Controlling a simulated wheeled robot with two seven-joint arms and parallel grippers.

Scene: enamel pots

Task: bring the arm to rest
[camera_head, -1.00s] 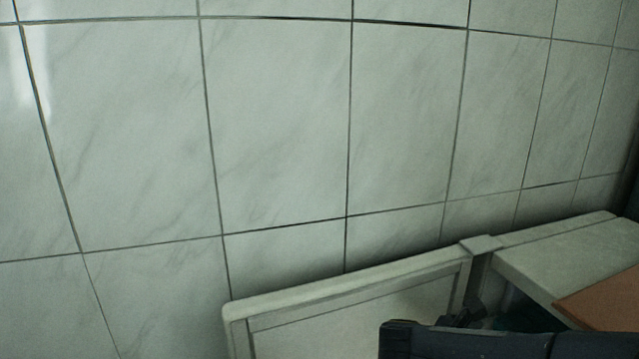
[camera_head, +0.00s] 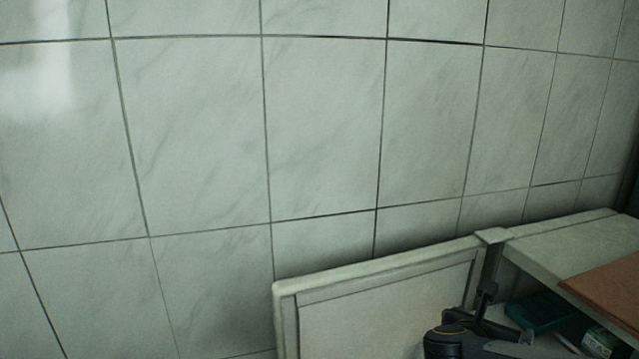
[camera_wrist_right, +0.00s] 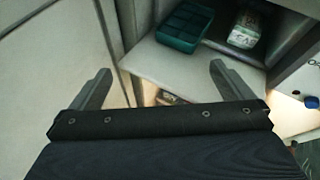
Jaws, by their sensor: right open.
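My right gripper (camera_wrist_right: 161,82) is open in the wrist view, its two grey fingers spread wide apart. Nothing is held between them. In the head view, part of my dark right arm and gripper (camera_head: 487,295) shows at the bottom right, in front of the white cabinet; its lower part is cut off by the frame. My left gripper is not in view.
A white cabinet with a panelled door (camera_head: 385,310) stands against the tiled wall (camera_head: 320,130). A brown board (camera_head: 610,290) lies on its top. Its open shelf (camera_wrist_right: 160,68) holds a green divided tray (camera_wrist_right: 180,28) and a labelled package (camera_wrist_right: 244,30).

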